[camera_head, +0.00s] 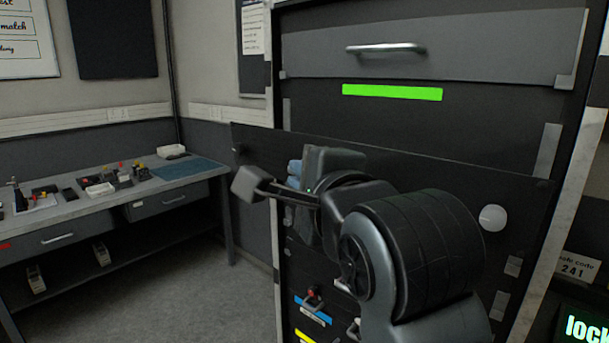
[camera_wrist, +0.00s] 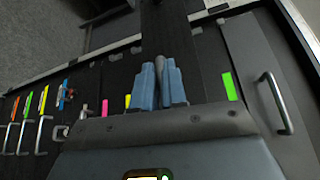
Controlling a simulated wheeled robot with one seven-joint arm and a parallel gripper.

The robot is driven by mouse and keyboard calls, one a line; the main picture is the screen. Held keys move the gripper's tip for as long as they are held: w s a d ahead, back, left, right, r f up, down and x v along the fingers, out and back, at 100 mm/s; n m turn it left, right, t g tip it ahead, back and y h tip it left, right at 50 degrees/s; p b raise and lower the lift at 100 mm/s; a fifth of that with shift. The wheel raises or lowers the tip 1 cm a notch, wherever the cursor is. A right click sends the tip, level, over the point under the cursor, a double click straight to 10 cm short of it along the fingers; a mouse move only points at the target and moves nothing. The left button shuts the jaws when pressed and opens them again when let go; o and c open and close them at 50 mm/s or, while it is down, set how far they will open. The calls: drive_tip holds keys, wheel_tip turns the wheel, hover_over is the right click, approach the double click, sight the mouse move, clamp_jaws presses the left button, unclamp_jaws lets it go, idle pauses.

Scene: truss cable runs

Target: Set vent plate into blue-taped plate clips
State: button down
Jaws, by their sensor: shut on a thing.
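A wide, flat dark plate (camera_head: 420,163), which I take to be the vent plate, spans the front of the rack in the head view, slightly tilted with its left end higher. My gripper (camera_head: 294,170) is at its left part, partly hidden by my own arm. In the wrist view the blue fingers (camera_wrist: 159,84) are closed around a grey grip piece (camera_wrist: 160,66), with the dark plate beyond. A blue tape strip (camera_head: 313,315) shows low on the rack, below a red-tipped switch.
The rack has a grey drawer (camera_head: 440,50) with a bar handle and a green tape strip (camera_head: 392,92) above the plate. A white round knob (camera_head: 493,218) is at right. A workbench (camera_head: 190,198) with small items stands at left. Open floor (camera_head: 205,290) lies between.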

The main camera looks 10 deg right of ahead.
drive_tip(key=s+a, duration=0.4)
drive_tip(key=a, duration=0.1)
drive_tip(key=shift+a, duration=0.2)
idle(1.0)
drive_tip(key=shift+r, duration=0.1)
idle(2.3)
drive_tip(key=shift+w, duration=0.1)
drive_tip(key=shift+w+d+r, duration=0.9)
drive_tip(key=shift+w+d, duration=1.05)
drive_tip(key=shift+d, duration=0.75)
drive_tip(key=shift+w+d+r, duration=0.95)
drive_tip(key=shift+w+d, duration=0.95)
drive_tip(key=shift+d, duration=0.85)
drive_tip(key=shift+w+d+r, duration=0.9)
drive_tip(key=shift+w+d, duration=1.05)
drive_tip(key=shift+d, duration=0.75)
